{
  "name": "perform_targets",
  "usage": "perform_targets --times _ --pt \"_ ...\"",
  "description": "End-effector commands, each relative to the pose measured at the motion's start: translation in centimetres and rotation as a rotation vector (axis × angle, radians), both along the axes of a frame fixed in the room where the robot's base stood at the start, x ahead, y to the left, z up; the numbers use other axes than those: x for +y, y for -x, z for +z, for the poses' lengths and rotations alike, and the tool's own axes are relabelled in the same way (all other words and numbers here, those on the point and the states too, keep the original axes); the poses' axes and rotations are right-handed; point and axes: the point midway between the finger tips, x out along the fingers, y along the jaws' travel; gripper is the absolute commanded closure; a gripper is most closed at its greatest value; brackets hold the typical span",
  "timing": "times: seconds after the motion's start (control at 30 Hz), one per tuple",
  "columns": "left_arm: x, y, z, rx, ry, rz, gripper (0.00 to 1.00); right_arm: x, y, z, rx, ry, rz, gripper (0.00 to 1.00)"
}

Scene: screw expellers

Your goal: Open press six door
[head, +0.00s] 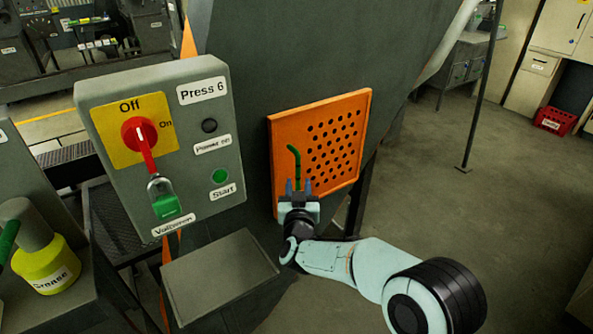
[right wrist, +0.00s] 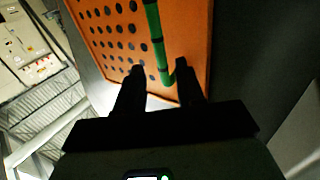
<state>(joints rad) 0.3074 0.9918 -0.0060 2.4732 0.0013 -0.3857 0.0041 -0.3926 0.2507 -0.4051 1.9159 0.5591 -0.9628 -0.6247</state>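The orange press door (head: 345,135), with rows of round holes, sits on the grey machine body and looks closed. My right gripper (head: 298,187) is at the handle's lower end, in front of the door. In the right wrist view, its two dark fingers (right wrist: 160,72) are apart. The handle's lower end (right wrist: 154,35) shows between their tips, closer to the right finger. Whether either finger touches it is unclear. My left gripper is not in view.
The Press 6 control box (head: 215,130), with a red switch, green padlock and green Start button, stands left of the door. A grey tray (head: 220,275) juts out below it. A yellow grease container (head: 45,265) is at far left.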

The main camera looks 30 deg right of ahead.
Motion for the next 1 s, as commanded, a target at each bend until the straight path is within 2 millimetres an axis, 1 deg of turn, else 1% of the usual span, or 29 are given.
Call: perform_targets --times 0.03,0.1,0.2,0.3,0.5,0.77,0.8,0.87,0.9,0.93,1.0 --pt "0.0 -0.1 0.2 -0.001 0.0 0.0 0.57 -0.6 -1.0 0.1 -0.001 0.003 -0.002 0.62" --pt "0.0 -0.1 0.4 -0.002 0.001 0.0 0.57 -1.3 -2.3 0.0 0.001 0.003 -0.002 0.62" --pt "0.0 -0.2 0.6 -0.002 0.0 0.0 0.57 -2.1 -3.8 0.0 0.001 0.003 0.0 0.62" --pt "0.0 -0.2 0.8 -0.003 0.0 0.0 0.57 -2.7 -4.9 0.0 0.001 0.002 0.001 0.62" --pt "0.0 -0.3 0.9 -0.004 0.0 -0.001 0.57 -3.3 -6.0 0.0 0.001 0.0 0.002 0.62" --pt "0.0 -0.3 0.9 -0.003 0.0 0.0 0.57 -3.4 -6.1 0.0 0.001 0.0 0.002 0.62" --pt "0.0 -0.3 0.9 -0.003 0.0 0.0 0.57 -3.4 -6.1 0.0 0.001 0.0 0.002 0.66" --pt "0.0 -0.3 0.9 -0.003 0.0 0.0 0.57 -3.3 -6.1 0.0 0.001 0.0 0.002 0.85" --pt "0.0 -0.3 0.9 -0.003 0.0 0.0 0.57 -3.3 -6.1 0.0 0.001 0.0 0.002 0.98" --pt "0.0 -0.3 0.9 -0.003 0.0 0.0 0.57 -3.3 -6.1 0.0 0.001 0.0 0.002 1.0" --pt "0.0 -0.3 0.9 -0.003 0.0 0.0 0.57 -3.3 -6.1 0.0 0.001 0.0 0.002 1.0"
